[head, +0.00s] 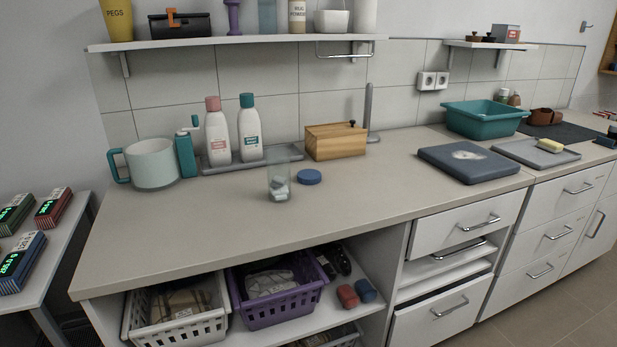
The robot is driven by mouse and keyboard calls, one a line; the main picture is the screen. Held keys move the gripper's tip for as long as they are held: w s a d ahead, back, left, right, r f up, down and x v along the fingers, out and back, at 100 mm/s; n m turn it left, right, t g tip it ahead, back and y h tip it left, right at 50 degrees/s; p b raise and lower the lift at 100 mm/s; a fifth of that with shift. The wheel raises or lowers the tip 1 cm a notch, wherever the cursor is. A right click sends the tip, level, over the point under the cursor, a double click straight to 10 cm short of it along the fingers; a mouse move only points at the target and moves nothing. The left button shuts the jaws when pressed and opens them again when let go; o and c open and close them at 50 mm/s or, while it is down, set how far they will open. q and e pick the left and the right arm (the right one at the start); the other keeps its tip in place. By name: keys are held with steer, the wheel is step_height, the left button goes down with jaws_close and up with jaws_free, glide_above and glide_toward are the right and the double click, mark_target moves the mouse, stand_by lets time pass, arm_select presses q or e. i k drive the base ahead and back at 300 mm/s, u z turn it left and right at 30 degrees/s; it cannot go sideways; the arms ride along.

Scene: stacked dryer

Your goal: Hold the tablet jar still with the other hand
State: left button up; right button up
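The tablet jar (279,185) is a clear, upright glass with a few whitish tablets at its bottom. It stands on the beige counter (210,220), near the middle of its depth. A round blue lid (309,177) lies flat on the counter just right of the jar, apart from it. Neither of my grippers is in view, and nothing is touching the jar.
Behind the jar, two white bottles (218,140) stand on a grey tray (205,168). A wooden box (336,142) is behind right, and a pale mug (152,165) is at left. The counter in front is clear. Shelves with baskets (275,312) lie below.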

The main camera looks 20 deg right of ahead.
mark_target(278, 159)
steer(key=k, duration=1.15)
steer(key=z, duration=0.55)
steer(key=i, duration=1.6)
steer(key=u, duration=0.75)
